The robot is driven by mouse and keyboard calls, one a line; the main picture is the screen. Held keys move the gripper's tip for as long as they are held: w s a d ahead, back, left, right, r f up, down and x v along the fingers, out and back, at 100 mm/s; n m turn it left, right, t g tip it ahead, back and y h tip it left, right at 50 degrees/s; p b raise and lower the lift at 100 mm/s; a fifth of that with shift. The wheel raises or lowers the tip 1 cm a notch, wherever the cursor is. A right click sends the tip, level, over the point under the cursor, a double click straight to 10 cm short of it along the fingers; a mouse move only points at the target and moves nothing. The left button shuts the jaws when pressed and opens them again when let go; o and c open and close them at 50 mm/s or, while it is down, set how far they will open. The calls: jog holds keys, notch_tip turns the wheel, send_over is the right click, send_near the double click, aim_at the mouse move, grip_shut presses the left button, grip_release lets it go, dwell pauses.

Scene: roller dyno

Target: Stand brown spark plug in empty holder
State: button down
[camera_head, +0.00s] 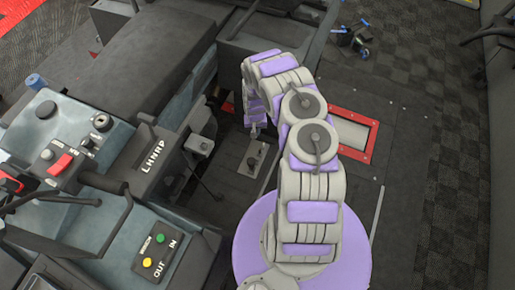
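My arm rises from its round purple base and bends over, with its end pointing down. My gripper (254,132) is small at the arm's far end, and its fingers are too small to tell open from shut. I cannot make out a brown spark plug. Just below the gripper is a small grey plate (247,168) with a dark knob-like part on it; I cannot tell if it is a holder. I cannot tell whether the gripper touches anything.
A blue-grey control console (60,140) with buttons and levers fills the left. A red-framed plate (352,134) lies right of my arm. A small blue-and-black object (352,38) is on the floor. Dark floor (430,170) lies open at right.

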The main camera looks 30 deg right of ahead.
jog(key=s+a+f+b, duration=0.1)
jog(key=s+f+b, duration=0.1)
jog(key=f, duration=0.6)
jog(key=s+f+m+b, duration=0.1)
jog(key=f+b, duration=0.3)
jog(key=f, duration=0.5)
jog(key=shift+s+a, duration=0.35)
jog(key=shift+s, duration=0.05)
jog(key=shift+s+f+b, duration=0.1)
jog(key=shift+b, duration=0.2)
jog(key=shift+a, duration=0.1)
jog(key=shift+f, duration=0.2)
dwell(0.4)
jog(key=shift+f+b, duration=0.3)
jog(key=shift+f, duration=0.05)
jog(key=shift+f, duration=0.15)
dwell(0.3)
